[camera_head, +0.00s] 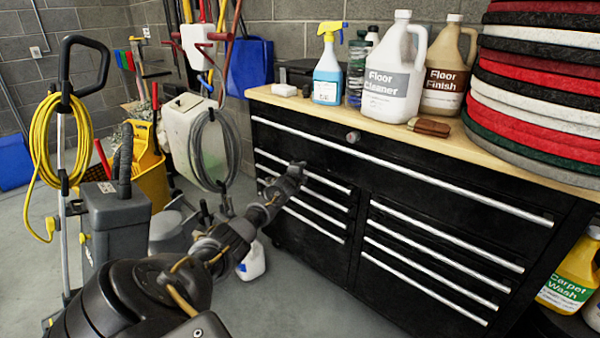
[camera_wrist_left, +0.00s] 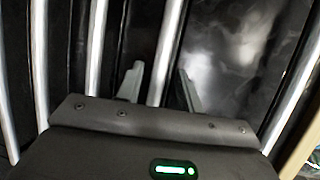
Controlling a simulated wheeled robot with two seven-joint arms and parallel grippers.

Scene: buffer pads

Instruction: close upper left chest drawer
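The black chest (camera_head: 330,262) stands against the wall with silver drawer handles in a left and a right column below one wide top drawer (camera_head: 400,165). The upper left drawer (camera_head: 335,195) of the left column is partly hidden by my left arm; I cannot tell how far it stands out. My left gripper (camera_head: 295,172) is in front of the left column's upper handles. In the left wrist view, the left gripper (camera_wrist_left: 158,78) has its two fingers apart, with a silver handle (camera_wrist_left: 165,55) showing between them; contact cannot be told. My right gripper is not in view.
On the wooden chest top stand a spray bottle (camera_head: 328,75), a Floor Cleaner jug (camera_head: 390,85), a Floor Finish jug (camera_head: 448,75) and stacked pads (camera_head: 540,85). A yellow mop bucket (camera_head: 152,175) and a grey machine (camera_head: 115,225) are at left.

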